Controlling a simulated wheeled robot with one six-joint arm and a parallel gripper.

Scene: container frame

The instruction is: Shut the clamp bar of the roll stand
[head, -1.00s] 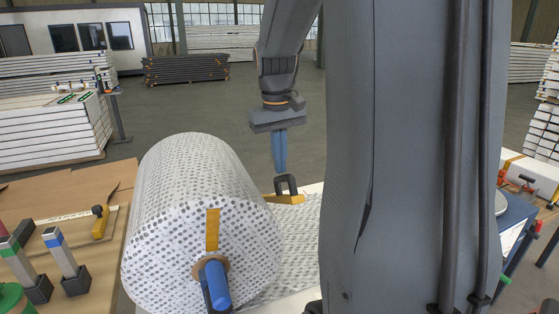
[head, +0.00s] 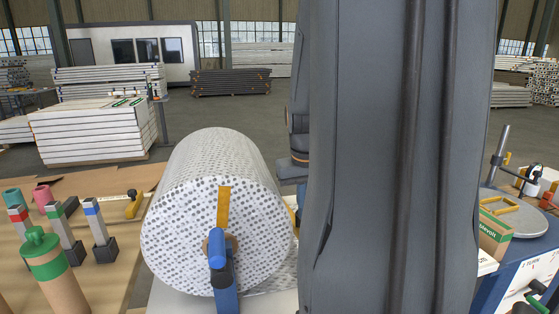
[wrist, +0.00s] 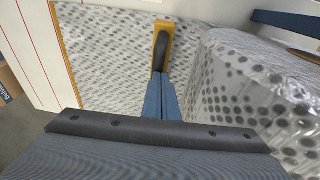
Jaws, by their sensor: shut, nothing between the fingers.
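The roll stand carries a big white roll with grey dots (head: 215,215). In the wrist view, a yellow bar (wrist: 170,29) with a dark loop handle (wrist: 161,52) stands over the dotted sheet (wrist: 110,60); it looks like the clamp bar. My gripper (wrist: 160,82) is shut and empty, its blue fingertips right at the near end of that handle. I cannot tell whether they touch it. In the head view my arm hides the gripper and most of the bar. The roll (wrist: 250,95) is just right of the fingers.
A blue-gripped handle (head: 217,249) and an upright yellow strip (head: 223,207) are at the roll's front end. A bench with tools and a green-lidded tube (head: 45,252) is at left.

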